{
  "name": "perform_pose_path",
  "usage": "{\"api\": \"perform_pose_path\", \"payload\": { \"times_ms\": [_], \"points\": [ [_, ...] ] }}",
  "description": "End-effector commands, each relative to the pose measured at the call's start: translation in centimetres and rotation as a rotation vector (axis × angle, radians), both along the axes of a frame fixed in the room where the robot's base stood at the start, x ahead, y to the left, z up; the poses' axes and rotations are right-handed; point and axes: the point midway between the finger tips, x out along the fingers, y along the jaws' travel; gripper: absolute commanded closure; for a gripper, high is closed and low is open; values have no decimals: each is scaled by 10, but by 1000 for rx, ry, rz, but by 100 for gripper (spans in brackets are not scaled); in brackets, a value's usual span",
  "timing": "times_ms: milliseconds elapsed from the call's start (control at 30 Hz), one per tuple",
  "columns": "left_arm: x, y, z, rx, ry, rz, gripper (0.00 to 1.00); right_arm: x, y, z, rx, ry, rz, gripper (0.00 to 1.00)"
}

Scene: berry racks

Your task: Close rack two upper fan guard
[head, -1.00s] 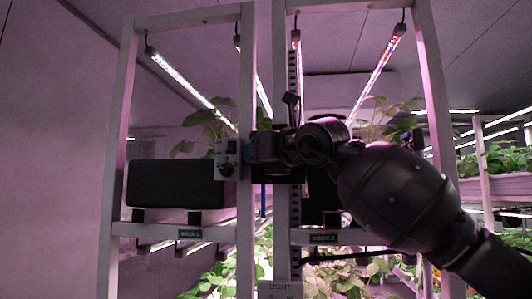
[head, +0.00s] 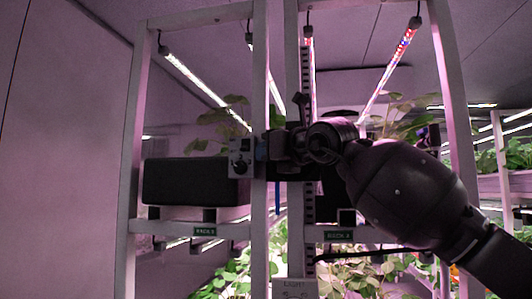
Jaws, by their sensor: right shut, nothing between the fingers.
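My right gripper (head: 268,152) is shut and empty, reaching in from the right across the rack posts at mid height. It is close to a small grey box with a dark knob (head: 240,158) on the left rack's post; I cannot tell whether they touch. My right arm (head: 405,190) covers much of the right rack behind it. I cannot make out a fan guard clearly; it may be hidden behind my gripper and wrist. Each rack has a small green label, one on the left (head: 205,231) and one on the right (head: 339,235); their numbers are hard to read. My left gripper is out of view.
A long black trough (head: 195,182) sits on the left rack's shelf. White posts (head: 261,90) stand close together in the middle. Lit light bars (head: 390,68) hang above the leafy plants. A small sign (head: 295,288) is at the bottom. The wall at left is bare.

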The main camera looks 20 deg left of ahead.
Motion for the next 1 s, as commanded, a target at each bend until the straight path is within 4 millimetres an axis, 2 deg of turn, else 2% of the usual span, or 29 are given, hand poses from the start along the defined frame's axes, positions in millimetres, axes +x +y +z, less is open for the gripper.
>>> {"api": "perform_pose_path", "payload": {
  "times_ms": [167,600,800,1000],
  "points": [
    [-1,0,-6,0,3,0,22,-7,-13,-1,2,0,0,100],
    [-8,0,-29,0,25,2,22,-46,-74,-2,1,0,-2,100],
    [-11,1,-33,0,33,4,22,-56,-88,-1,-1,1,-1,100],
    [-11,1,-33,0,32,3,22,-58,-90,0,1,1,0,100]
  ]
}}
